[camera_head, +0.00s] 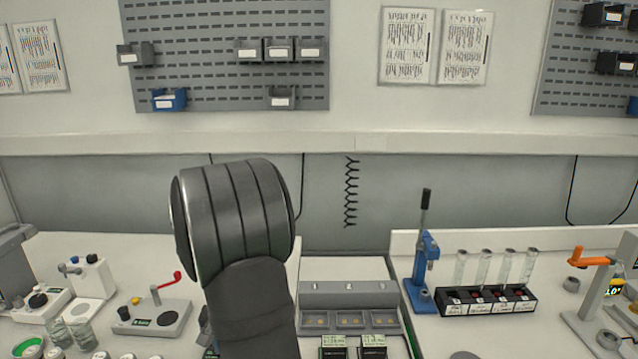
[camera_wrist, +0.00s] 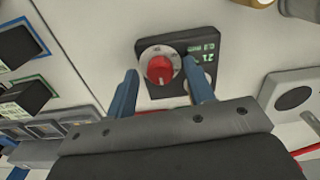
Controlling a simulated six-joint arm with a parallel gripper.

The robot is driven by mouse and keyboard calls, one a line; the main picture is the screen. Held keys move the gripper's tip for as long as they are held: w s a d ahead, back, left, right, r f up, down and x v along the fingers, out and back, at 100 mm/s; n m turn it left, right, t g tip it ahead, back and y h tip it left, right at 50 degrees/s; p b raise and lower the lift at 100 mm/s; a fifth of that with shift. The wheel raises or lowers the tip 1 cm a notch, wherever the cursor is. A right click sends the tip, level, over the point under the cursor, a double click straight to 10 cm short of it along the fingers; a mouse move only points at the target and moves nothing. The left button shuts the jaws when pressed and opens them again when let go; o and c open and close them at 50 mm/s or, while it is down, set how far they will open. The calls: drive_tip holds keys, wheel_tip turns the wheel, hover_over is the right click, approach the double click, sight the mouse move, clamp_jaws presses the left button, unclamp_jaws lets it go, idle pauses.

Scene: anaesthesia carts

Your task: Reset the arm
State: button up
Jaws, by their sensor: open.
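My gripper (camera_wrist: 160,92) shows in the wrist view with its two blue fingers spread apart and nothing held between them. Just beyond the fingertips is a black device with a red knob (camera_wrist: 160,69) and a small green display. I cannot tell from this view how far the fingertips are from it. In the head view my arm (camera_head: 240,225) rises from the bottom middle, and its dark rounded joint hides part of the bench. The gripper itself is not visible there.
A blue lever press (camera_head: 423,260) and a black rack of tubes (camera_head: 485,300) stand right of the arm. A grey tray (camera_head: 350,292) is nearer the middle. A device with a red lever (camera_head: 155,318) and glass jars (camera_head: 82,332) stand left. A pegboard (camera_head: 220,60) hangs behind.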

drive_tip(key=n, duration=0.4)
drive_tip(key=shift+n, duration=0.4)
drive_tip(key=n, duration=0.4)
drive_tip(key=shift+r+n, duration=0.35)
drive_tip(key=shift+n, duration=0.05)
drive_tip(key=shift+r, duration=1.25)
drive_tip(key=shift+o, duration=0.2)
